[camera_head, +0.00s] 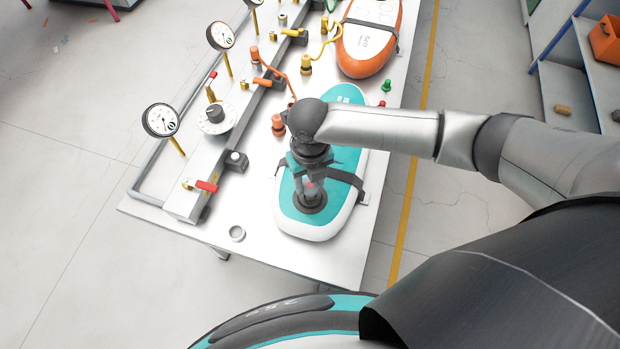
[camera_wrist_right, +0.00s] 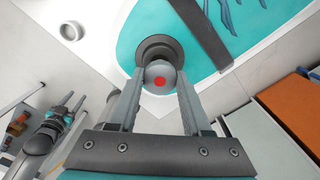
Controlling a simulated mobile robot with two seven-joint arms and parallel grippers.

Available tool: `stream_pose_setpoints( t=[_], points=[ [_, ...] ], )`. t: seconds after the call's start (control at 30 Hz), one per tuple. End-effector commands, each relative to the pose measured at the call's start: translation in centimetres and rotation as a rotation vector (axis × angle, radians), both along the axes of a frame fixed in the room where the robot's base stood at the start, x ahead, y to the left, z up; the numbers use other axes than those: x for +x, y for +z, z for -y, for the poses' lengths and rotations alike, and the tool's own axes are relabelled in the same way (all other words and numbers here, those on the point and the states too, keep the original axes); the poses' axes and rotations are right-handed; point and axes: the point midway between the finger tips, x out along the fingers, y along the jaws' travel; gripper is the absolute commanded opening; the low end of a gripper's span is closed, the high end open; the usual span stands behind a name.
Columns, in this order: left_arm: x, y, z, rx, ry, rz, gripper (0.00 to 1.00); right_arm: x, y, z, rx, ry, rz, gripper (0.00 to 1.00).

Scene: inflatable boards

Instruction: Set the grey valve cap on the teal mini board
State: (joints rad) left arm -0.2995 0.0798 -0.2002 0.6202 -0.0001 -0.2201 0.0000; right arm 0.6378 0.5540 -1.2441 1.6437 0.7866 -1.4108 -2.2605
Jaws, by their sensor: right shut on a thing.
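The teal mini board (camera_head: 347,160) lies on the white table, its teal and white end nearest me; it also shows in the right wrist view (camera_wrist_right: 135,45). A dark round valve seat (camera_head: 311,203) is near that end. My right gripper (camera_head: 309,186) points down over the seat, shut on the grey valve cap (camera_wrist_right: 158,76), which has a red dot on top. The cap lines up with the dark seat ring (camera_wrist_right: 160,50); I cannot tell whether it touches. My left gripper (camera_wrist_right: 70,106) shows small in the right wrist view, apparently open and empty, away from the board.
A grey ring (camera_head: 237,233) lies on the table left of the board. A pipe rig with gauges (camera_head: 160,120) and a red-handled valve (camera_head: 206,186) runs along the left. An orange board (camera_head: 368,45) lies farther back. A shelf with an orange bin (camera_head: 606,40) stands right.

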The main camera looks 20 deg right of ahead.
Motion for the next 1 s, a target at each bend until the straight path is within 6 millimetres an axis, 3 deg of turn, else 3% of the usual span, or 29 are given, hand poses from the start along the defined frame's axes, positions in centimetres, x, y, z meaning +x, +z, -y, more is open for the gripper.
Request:
stream_pose_setpoints(
  t=[1.0],
  points=[
    [-0.07, 0.93, -0.02, 0.0, 0.0, -0.001, 0.5, 0.01, 0.11, 0.0, 0.0, 0.0, 0.0, 0.0]
  ],
)
